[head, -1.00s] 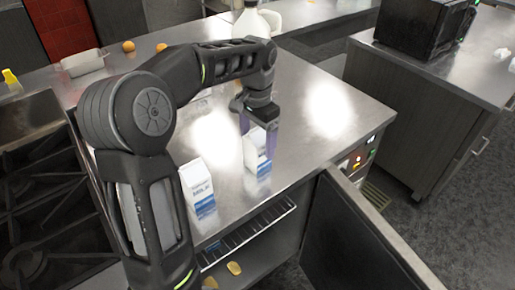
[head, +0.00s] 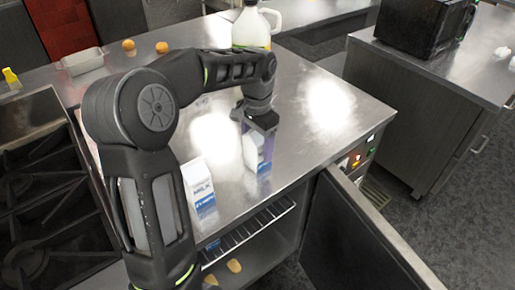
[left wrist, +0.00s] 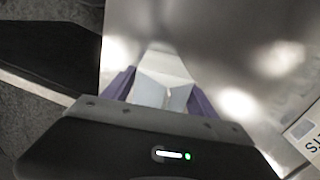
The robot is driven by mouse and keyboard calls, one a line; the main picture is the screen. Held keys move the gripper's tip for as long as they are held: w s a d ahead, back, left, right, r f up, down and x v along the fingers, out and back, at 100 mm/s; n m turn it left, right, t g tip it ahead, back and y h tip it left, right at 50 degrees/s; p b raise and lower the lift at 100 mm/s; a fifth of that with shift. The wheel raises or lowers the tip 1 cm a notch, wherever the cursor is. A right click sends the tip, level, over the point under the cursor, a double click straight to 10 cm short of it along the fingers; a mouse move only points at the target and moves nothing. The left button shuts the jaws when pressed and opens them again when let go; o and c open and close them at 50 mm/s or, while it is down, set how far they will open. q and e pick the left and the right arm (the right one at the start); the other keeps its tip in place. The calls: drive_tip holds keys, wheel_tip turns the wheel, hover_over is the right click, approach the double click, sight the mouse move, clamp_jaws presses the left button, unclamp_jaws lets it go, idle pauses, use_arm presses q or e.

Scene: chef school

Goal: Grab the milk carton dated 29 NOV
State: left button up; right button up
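Two white-and-blue milk cartons stand upright on the steel counter (head: 225,165). The nearer left carton (head: 200,188) shows "MILK" on its side, and part of it shows at the right edge of the left wrist view (left wrist: 306,132). My left gripper (head: 258,150) is lowered over the other carton (head: 250,152), with its purple fingers on either side. In the left wrist view this carton (left wrist: 163,75) lies between the fingers, which look spread beside it rather than clearly clamped. No date is readable on either carton. My right gripper is not in view.
A large jug (head: 252,27) stands behind my left arm. A tray (head: 82,62) and two orange round items (head: 128,45) are at the back left. A stove (head: 40,200) is left. An open door (head: 355,235) and rack (head: 250,233) are below the counter's front edge.

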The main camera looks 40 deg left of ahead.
use_arm(q)
clamp_jaws()
idle(0.5)
